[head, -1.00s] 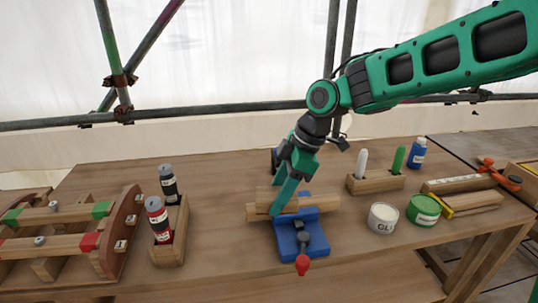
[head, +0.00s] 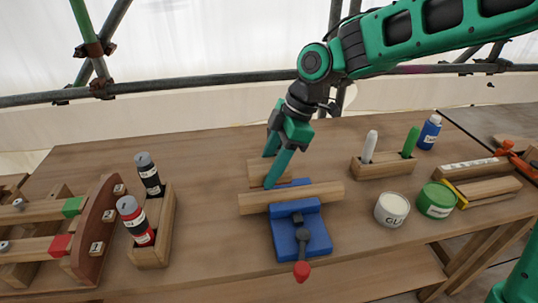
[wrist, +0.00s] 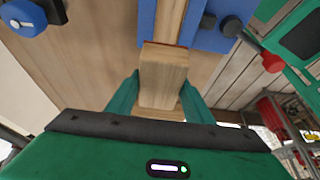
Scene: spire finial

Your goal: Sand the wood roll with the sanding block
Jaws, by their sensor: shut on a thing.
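The wood roll (head: 320,193) is a pale wooden bar lying crosswise in the blue vise (head: 305,235), which has a red-tipped handle. The sanding block (head: 256,170) is a tan wooden block. My gripper (head: 268,172) is shut on it, just behind the left half of the roll. In the wrist view the block (wrist: 163,72) sits between both green fingers, with the roll (wrist: 170,20) between the blue vise parts beyond it. The near finger hides part of the block in the head view. I cannot tell whether the block touches the roll.
A wooden holder with two bottles (head: 150,253) stands left of the vise. A rack with two markers (head: 383,170), a white tin (head: 391,211), a green tin (head: 436,200) and a blue bottle (head: 430,131) stand to the right. Bare bench lies behind the vise.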

